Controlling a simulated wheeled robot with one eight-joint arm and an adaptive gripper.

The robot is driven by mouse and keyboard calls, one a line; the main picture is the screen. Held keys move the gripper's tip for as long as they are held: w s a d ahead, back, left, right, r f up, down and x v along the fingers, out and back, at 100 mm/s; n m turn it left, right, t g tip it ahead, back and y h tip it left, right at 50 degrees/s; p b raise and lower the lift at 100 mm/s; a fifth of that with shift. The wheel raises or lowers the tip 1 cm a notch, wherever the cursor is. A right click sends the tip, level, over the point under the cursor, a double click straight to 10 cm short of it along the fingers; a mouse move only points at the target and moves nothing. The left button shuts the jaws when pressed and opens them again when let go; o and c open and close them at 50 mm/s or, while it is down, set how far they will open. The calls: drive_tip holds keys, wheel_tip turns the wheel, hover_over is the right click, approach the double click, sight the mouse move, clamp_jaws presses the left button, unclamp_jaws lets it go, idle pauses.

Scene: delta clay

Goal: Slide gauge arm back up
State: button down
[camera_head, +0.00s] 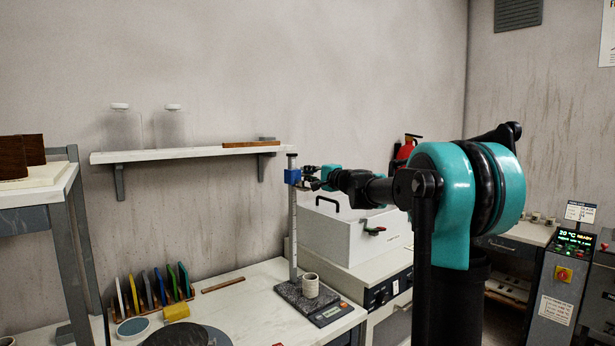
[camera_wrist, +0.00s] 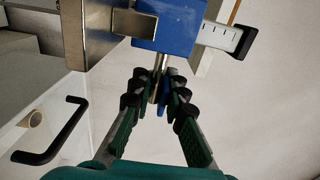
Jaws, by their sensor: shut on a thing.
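The height gauge has an upright silver post (camera_head: 293,235) on a dark stone base (camera_head: 312,303) on the bench. Its blue slider (camera_head: 292,176) sits near the top of the post. A thin metal gauge arm (camera_wrist: 160,64) comes out of the slider towards my gripper. My gripper (camera_head: 311,178) is level with the slider, just right of the post. In the wrist view my gripper (camera_wrist: 159,92) is shut on the gauge arm; the fingers partly hide its end.
A pale cup (camera_head: 310,285) stands on the base by the post. A wall shelf (camera_head: 185,154) ends close behind the post top. A white box (camera_head: 345,235) with a black handle (camera_wrist: 50,135) lies below my arm. Coloured tiles (camera_head: 152,290) stand in a rack at left.

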drive_tip(key=c, duration=1.5)
unclamp_jaws()
drive_tip(key=v, duration=1.2)
drive_tip(key=shift+f, duration=0.1)
drive_tip(key=s+a+f+n+g+h, duration=0.1)
drive_tip(key=s+f+n+g+h, duration=0.2)
drive_tip(key=s+f, duration=0.8)
drive_tip(key=s+a+f+n+g, duration=0.2)
drive_tip(key=s+f+n+g, duration=0.3)
drive_tip(key=f, duration=1)
drive_tip(key=s+d+f+n+h, duration=0.1)
drive_tip(key=s+d+f+h, duration=0.1)
drive_tip(key=s+f, duration=0.4)
drive_tip(key=s+d+f+n+g+h, duration=0.1)
drive_tip(key=s+d+f+h, duration=0.2)
drive_tip(key=s+d+f, duration=0.2)
drive_tip(key=s+d+f+g+h, duration=0.1)
drive_tip(key=s+d+f, duration=0.3)
drive_tip(key=s+f, duration=0.4)
drive_tip(key=shift+s+d+f+n+h, duration=0.1)
drive_tip(key=shift+s+f+n+h, duration=0.1)
drive_tip(key=shift+s+h, duration=0.3)
drive_tip(key=shift+s+d+f+n+h, duration=0.1)
drive_tip(key=shift+s+f+n+h, duration=0.15)
drive_tip(key=shift+s, duration=0.5)
